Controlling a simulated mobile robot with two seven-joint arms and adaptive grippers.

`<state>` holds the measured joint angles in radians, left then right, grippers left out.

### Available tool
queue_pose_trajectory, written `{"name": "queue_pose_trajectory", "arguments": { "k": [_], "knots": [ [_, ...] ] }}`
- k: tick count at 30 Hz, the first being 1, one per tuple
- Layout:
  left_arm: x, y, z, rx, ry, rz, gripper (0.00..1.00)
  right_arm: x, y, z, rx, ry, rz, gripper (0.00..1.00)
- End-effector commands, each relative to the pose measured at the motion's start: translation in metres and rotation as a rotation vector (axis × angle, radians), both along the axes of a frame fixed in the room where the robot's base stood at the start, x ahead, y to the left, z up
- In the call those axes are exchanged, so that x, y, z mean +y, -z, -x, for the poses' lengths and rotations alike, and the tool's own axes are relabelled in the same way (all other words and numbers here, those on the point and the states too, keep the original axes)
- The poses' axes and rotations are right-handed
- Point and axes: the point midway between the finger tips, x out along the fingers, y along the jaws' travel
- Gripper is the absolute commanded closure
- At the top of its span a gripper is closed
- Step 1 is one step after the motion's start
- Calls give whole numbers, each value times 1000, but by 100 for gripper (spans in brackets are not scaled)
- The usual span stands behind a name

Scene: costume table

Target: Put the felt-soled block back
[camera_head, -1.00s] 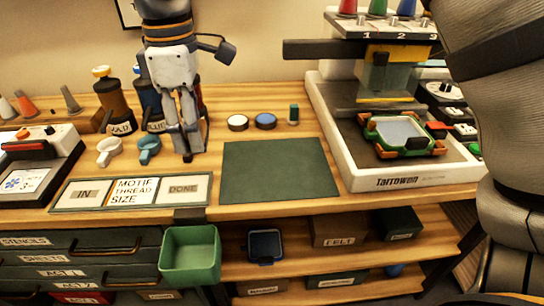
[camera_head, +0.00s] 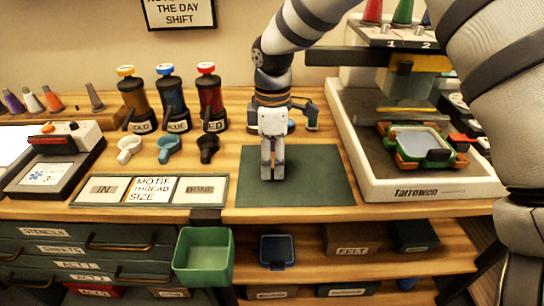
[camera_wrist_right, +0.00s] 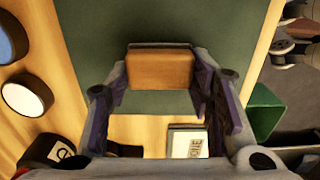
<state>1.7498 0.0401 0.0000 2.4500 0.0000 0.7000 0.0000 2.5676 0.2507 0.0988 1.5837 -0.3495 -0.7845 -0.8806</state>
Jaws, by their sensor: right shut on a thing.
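My right gripper (camera_head: 272,176) points down over the dark green mat (camera_head: 325,185) on the table. In the wrist view the right gripper (camera_wrist_right: 165,95) is shut on a brown wooden block (camera_wrist_right: 160,69) with a dark strip along its far edge, likely the felt-soled block. The block lies between the two fingers, above the green mat (camera_wrist_right: 150,22). In the head view the fingers hide most of it, and I cannot tell whether it touches the mat. My left gripper is not in view.
A white-based machine (camera_head: 430,190) with a green-orange frame (camera_head: 420,143) stands right of the mat. Labelled cards (camera_head: 148,190) lie left, bottles (camera_head: 170,97) behind them. A green bin (camera_head: 204,257) hangs at the front edge. White (camera_wrist_right: 27,95) and blue (camera_wrist_right: 8,42) pucks lie behind the mat.

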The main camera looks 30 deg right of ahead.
Motion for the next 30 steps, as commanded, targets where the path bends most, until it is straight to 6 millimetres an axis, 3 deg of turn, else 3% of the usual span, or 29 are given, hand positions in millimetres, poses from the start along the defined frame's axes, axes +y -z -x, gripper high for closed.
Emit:
{"name": "queue_pose_trajectory", "arguments": {
  "k": [4, 5, 7, 17, 20, 27, 30],
  "knots": [
    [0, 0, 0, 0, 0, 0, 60, 0, 3, 0, 0, 0, 0, 75],
    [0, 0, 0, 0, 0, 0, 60, 0, 3, 0, -1, 0, 1, 48],
    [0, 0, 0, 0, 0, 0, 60, 0, 3, 0, 0, 0, 0, 32],
    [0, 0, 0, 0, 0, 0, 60, 0, 0, 0, -1, 0, 0, 32],
    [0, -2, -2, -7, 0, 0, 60, 0, -17, -2, -7, 0, 0, 32],
    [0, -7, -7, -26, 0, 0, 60, 0, -83, -1, -7, 1, 0, 32],
    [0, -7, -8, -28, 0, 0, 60, 0, -103, -1, -4, 0, 0, 32]
  ]
}}
